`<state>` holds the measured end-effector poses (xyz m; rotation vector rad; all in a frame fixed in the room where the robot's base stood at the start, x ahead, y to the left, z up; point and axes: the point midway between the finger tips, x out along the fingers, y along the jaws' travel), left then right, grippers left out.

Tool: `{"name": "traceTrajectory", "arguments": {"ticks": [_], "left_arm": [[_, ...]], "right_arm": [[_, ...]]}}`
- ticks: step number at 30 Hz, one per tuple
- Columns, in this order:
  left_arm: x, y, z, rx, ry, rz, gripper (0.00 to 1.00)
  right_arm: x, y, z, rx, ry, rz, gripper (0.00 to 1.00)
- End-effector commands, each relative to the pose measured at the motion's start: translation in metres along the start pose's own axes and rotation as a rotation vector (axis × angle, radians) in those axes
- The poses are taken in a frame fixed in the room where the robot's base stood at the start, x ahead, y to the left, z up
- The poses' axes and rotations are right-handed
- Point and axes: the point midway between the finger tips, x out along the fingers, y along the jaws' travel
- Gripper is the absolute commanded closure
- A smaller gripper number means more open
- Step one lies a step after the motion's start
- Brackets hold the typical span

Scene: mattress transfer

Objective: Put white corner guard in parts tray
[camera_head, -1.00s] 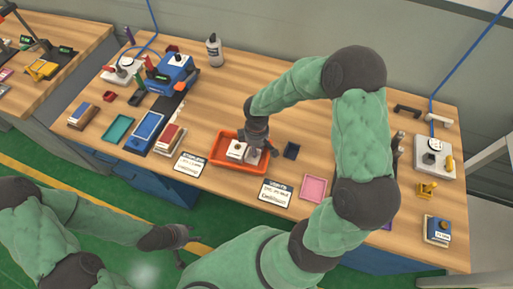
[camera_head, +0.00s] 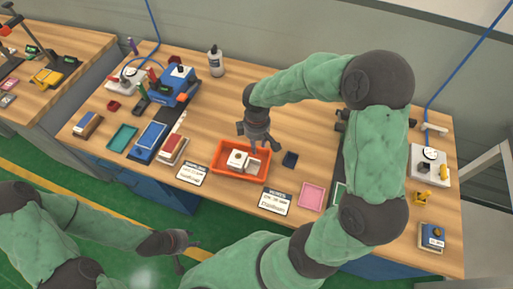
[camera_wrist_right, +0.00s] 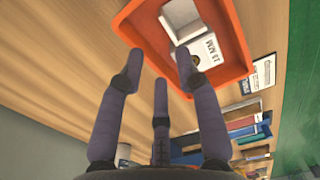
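The white corner guard (camera_head: 253,165) lies in the orange parts tray (camera_head: 222,170). It also shows in the right wrist view (camera_wrist_right: 182,18), at the upper part of the tray (camera_wrist_right: 236,77), next to a white block marked 18 MM (camera_wrist_right: 203,58). In the head view the white block (camera_head: 237,158) is just left of the guard. My right gripper (camera_head: 257,147) is above the tray's back right part. Its fingers (camera_wrist_right: 160,65) are spread, with nothing between them. My left gripper (camera_head: 185,247) hangs empty in front of the table, and its finger opening is unclear.
Two printed cards (camera_head: 192,173) (camera_head: 275,200) lie along the front edge. Blue and teal trays (camera_head: 123,138) stand left. Bare wood lies behind the orange tray.

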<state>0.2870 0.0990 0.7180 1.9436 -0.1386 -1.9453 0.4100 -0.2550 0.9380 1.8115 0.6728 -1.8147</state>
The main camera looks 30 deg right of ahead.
Motion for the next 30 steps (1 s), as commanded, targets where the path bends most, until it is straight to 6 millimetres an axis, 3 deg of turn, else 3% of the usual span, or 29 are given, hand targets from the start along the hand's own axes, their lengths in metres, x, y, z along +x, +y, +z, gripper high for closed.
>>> {"name": "traceTrajectory", "arguments": {"ticks": [7,30], "left_arm": [[-0.006,0.002,0.000,0.000,0.000,0.000,0.60],[-0.005,0.002,0.000,0.000,0.000,0.000,0.60]], "right_arm": [[-0.021,0.000,0.000,-0.001,0.000,0.001,0.66],[-0.021,0.000,0.000,-0.001,0.000,0.000,0.66]]}}
